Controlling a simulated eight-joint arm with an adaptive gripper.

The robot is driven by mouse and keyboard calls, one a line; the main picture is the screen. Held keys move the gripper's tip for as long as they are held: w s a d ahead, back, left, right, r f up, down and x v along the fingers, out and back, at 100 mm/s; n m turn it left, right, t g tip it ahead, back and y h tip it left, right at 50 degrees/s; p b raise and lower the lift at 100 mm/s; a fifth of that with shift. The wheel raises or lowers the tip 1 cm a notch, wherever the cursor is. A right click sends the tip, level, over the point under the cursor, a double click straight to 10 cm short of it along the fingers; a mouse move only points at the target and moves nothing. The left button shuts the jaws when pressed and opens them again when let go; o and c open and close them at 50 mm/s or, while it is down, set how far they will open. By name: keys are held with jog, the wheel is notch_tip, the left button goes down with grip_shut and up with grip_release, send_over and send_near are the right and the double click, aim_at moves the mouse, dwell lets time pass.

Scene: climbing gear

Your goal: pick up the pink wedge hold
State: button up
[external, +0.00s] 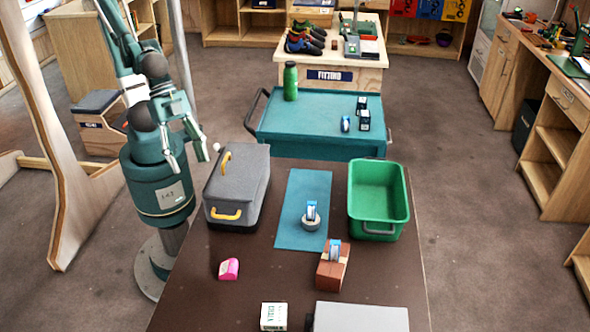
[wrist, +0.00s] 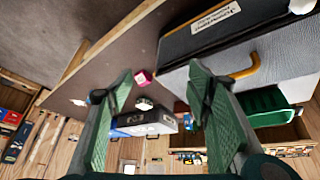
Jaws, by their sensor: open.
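The pink wedge hold (external: 229,269) lies on the dark brown table (external: 195,297), toward its left front part. It also shows small in the wrist view (wrist: 143,77), beyond and between my two fingers. My gripper (external: 197,152) is open and empty. In the external view it hangs in the air left of the grey case, well behind the hold and apart from it. In the wrist view the two green fingers (wrist: 160,92) stand wide apart.
A grey case (external: 238,190) with yellow handles stands between my gripper and the table's middle. A blue mat (external: 292,228) bears a tape roll (external: 311,217). A green bin (external: 378,190), a brown block (external: 333,265), a white box (external: 273,316) and a grey box (external: 360,317) also stand there.

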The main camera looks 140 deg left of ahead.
jog(key=w+r+n+g+p, duration=0.2)
jog(key=w+p, duration=0.1)
jog(key=w, duration=0.5)
jog(key=n+g+p, duration=0.4)
jog(key=n+p, duration=0.2)
jog(key=p, duration=0.3)
send_near(229, 265)
jog(key=shift+s+f, duration=0.4)
jog(key=shift+w+d+f+n, duration=0.1)
jog(key=shift+w+f+n, duration=0.1)
jog(key=shift+f, duration=0.15)
jog(key=shift+w+f+n, duration=0.15)
jog(key=shift+f+n, duration=0.05)
jog(key=shift+f, duration=0.2)
jog(key=shift+f, duration=1.3)
